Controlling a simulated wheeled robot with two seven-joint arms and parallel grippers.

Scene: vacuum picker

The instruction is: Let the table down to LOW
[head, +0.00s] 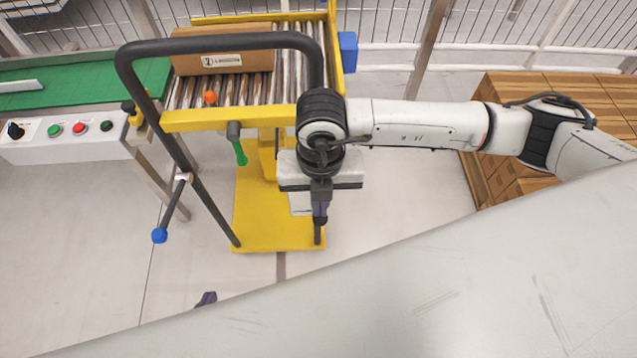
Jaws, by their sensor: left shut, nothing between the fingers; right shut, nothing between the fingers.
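The yellow lift table (195,120) stands left of centre with a roller top and a dark push handle (215,43). A lever with a green grip (240,152) hangs down from its front bar. An orange knob (210,97) shows just above that bar. A blue-tipped rod (160,235) sticks out at the table's lower left. My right gripper (320,218) points down, shut and empty, in front of the table and right of the green grip, apart from it. Only a dark purple tip of my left gripper (206,299) shows low at left, shut; the rest is hidden.
A cardboard box (222,62) lies on the rollers. A green conveyor (90,88) with a button panel (65,133) stands at left. Stacked brown cartons (515,95) stand at right, before a wire fence. The floor left of the yellow base (255,215) is clear.

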